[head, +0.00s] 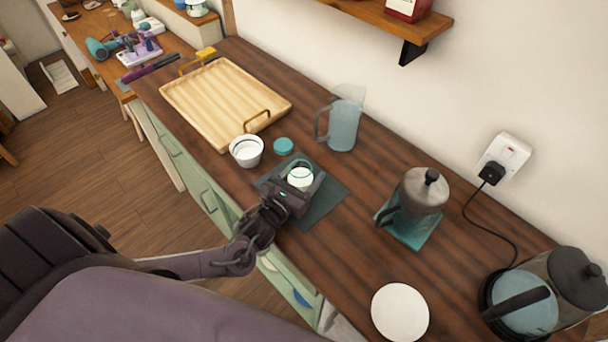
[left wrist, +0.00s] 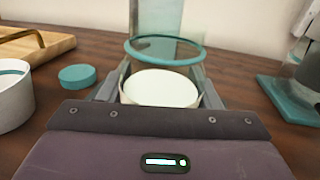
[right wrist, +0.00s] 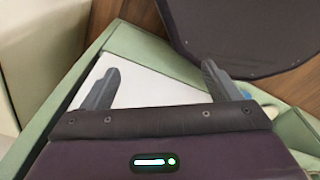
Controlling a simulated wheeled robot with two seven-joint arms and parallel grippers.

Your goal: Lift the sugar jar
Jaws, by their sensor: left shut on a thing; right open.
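The sugar jar (head: 300,178) is a clear glass jar with a teal rim and white contents. It is at the dark mat (head: 326,206) on the wooden counter. My left gripper (head: 297,190) is shut on the jar, with one finger on each side of it in the left wrist view (left wrist: 160,88). The jar looks upright; its base is hidden, so I cannot tell whether it touches the mat. A round teal lid (head: 283,146) lies apart on the counter. My right gripper (right wrist: 160,85) is open and empty.
Bare counter lies right of the mat.

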